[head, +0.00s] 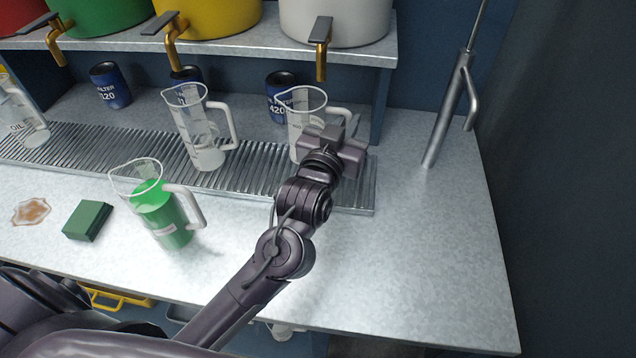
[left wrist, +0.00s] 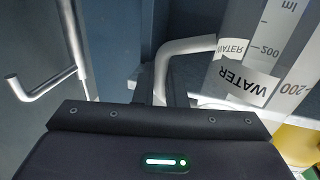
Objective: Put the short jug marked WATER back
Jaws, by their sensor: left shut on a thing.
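The clear jug marked WATER (head: 304,99) is at the right end of the metal drip grate, below the white drum's tap. Its WATER label (left wrist: 243,84) and white handle (left wrist: 186,46) show large in the left wrist view. My left gripper (head: 335,138) is at the jug's handle side and shut on the handle. The gripper hides the jug's lower part, so I cannot tell whether its base touches the grate. The jug looks empty and roughly upright in the head view. My right gripper is not in view.
An empty clear jug (head: 200,130) stands on the grate (head: 250,170), with an OIL jug (head: 22,115) further left. A jug of green liquid (head: 163,212), a green block (head: 88,220) and a brown stain (head: 31,211) are in front. The right counter is clear.

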